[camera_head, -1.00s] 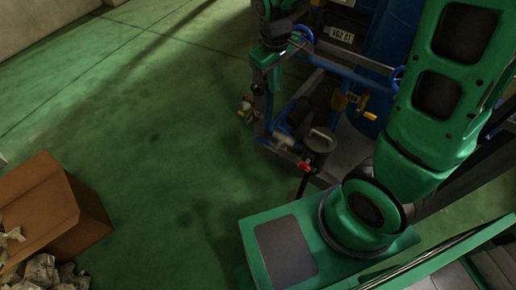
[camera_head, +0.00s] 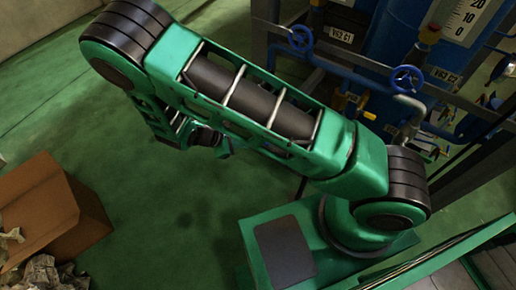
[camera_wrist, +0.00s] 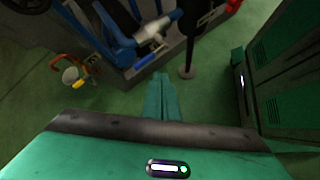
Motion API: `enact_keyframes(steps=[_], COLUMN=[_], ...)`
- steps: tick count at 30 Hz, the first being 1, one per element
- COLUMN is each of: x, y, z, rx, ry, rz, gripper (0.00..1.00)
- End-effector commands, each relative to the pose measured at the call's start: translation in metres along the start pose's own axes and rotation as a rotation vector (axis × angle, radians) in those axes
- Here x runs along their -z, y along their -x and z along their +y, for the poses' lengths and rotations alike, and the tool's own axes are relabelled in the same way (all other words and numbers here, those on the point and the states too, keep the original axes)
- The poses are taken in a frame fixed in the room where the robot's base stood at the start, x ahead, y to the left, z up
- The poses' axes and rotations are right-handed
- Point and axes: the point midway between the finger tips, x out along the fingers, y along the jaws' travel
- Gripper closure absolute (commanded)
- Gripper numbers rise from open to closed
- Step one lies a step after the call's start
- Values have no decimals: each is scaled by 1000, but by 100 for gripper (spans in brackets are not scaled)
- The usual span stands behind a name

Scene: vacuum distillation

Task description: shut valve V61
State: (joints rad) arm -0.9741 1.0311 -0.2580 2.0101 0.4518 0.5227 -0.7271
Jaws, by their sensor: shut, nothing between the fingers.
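My gripper (camera_wrist: 161,97) has its two green fingers together, with nothing between them, above the green floor in the wrist view. In the head view my arm bends over to the left and mostly hides the gripper. Valve V61 cannot be picked out by a tag in any view. A blue handwheel (camera_head: 300,38) is beside a plate that seems to read V62. Another blue handwheel (camera_head: 407,78) is near a plate that seems to read V63. My fingers are apart from both wheels.
The rig's blue pipe (camera_wrist: 118,45) and an orange fitting (camera_wrist: 90,63) stand ahead of the fingers in the wrist view. A black post with a round foot (camera_wrist: 187,71) is near the fingertips. A cardboard box (camera_head: 45,205) stands left on open floor.

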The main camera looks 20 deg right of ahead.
Motion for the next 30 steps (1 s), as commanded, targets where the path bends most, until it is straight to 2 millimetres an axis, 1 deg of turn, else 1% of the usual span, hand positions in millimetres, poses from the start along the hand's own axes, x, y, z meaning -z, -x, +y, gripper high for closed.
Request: enact_keyframes(steps=[1,6,12,15,21,30], x=[10,37,62,70,81,83], y=[-10,-37,-67,-78,-90,-93], z=[-8,-24,-37,-41,-44,-45], rx=[-35,-152,-297,-361,-443,-463], ry=[57,229,422,499,596,619], rz=[-35,-138,-261,-315,-384,-402], gripper=[100,100,100,100,100,100])
